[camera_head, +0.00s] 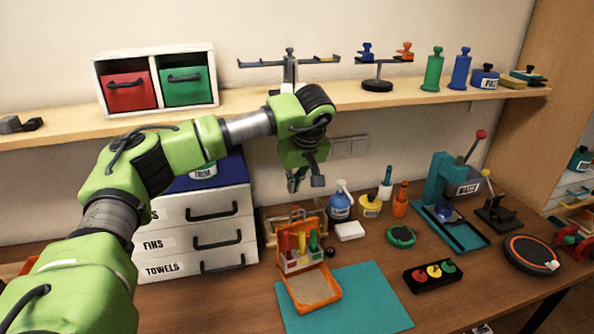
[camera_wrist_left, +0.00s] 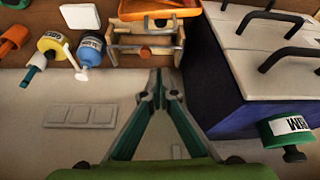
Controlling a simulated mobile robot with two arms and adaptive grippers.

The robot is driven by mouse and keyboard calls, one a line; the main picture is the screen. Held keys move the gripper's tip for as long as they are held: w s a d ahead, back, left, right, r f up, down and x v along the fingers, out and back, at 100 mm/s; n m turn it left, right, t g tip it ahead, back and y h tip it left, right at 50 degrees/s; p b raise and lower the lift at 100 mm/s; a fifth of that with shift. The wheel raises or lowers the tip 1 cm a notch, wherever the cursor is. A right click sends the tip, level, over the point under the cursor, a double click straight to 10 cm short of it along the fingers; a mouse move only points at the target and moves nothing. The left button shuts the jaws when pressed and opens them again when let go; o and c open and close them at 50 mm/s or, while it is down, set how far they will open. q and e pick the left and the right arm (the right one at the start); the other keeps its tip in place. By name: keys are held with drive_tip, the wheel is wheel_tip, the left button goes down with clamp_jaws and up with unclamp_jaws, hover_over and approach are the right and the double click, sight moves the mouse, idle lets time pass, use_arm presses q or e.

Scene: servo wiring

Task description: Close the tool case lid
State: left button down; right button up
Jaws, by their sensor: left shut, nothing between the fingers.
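The orange tool case (camera_head: 317,302) stands open on the desk, partly on a teal mat. Its lid (camera_head: 296,233) is raised at the back, with red, yellow and green-handled tools in front of it. An orange edge of what looks like the case shows at the top of the left wrist view (camera_wrist_left: 158,13). My left gripper (camera_head: 293,186) hangs above and behind the lid, apart from it, near the wall. Its fingers (camera_wrist_left: 160,82) are shut and empty. My right gripper is not in view.
A white drawer unit (camera_head: 205,232) stands close left of the case. A wooden rack (camera_wrist_left: 145,45) is behind the case. Bottles, including a blue one (camera_head: 340,205), and a white block (camera_head: 349,231) stand to the right. The teal mat (camera_head: 365,300) has free room.

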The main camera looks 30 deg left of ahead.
use_arm(q)
drive_tip(key=f+p, duration=0.1)
drive_tip(key=s+d+f, duration=0.1)
drive_tip(key=d+f+p, duration=0.1)
drive_tip(key=shift+s+d+p, duration=0.2)
drive_tip(key=shift+s+p, duration=0.1)
drive_tip(key=shift+f, duration=0.1)
drive_tip(key=shift+w, duration=0.1)
